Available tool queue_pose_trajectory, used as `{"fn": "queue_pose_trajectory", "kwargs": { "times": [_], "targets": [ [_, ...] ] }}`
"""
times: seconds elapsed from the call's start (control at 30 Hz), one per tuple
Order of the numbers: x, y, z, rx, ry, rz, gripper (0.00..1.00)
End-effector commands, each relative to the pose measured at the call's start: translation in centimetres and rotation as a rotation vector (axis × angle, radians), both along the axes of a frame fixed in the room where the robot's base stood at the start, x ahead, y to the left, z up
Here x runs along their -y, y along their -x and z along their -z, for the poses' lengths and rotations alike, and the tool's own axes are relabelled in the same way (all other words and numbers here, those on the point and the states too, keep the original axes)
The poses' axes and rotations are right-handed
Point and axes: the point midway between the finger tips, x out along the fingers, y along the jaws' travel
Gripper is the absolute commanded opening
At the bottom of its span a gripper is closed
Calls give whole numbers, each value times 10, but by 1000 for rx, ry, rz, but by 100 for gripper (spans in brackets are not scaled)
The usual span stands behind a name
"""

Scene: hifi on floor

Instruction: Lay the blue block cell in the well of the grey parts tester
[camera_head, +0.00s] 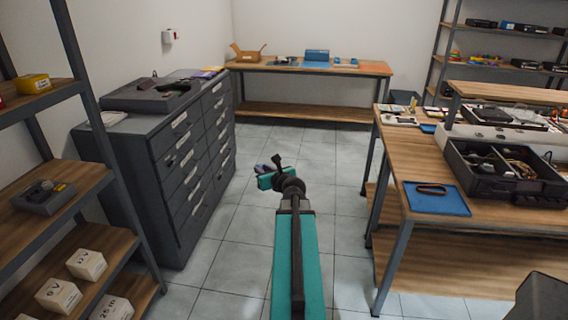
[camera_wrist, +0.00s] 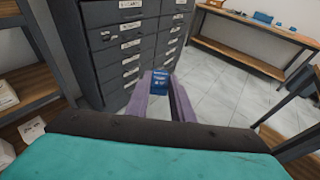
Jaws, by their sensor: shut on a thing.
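My gripper (camera_head: 268,168) is out over the tiled floor, right of the dark drawer cabinet. In the wrist view its two purple fingers (camera_wrist: 161,94) are shut on the blue block cell (camera_wrist: 160,78), which has white marks and sits at the fingertips. In the head view the cell cannot be told apart from the fingers. A small grey device with a yellow label, which looks like the grey parts tester (camera_head: 43,197), sits on the middle board of the left shelf. Its well cannot be made out. My gripper is well apart from it, to its right.
The drawer cabinet (camera_head: 175,160) stands between the left shelf (camera_head: 85,180) and the clear floor (camera_head: 250,235), with a dark case (camera_head: 150,93) on top. White boxes (camera_head: 85,264) sit on the lower shelf. A workbench (camera_head: 415,165) stands right, another table (camera_head: 310,67) at the back.

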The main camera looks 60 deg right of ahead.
Motion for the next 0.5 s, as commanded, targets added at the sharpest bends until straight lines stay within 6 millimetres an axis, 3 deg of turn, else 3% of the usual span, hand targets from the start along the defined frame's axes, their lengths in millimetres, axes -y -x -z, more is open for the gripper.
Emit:
{"fn": "queue_pose_trajectory", "kwargs": {
  "times": [0.2, 0.5],
  "targets": [
    [-73, -47, 12, 0, -2, -187, 0],
    [-179, -95, 24, 0, -2, -450, 0]
  ]
}}
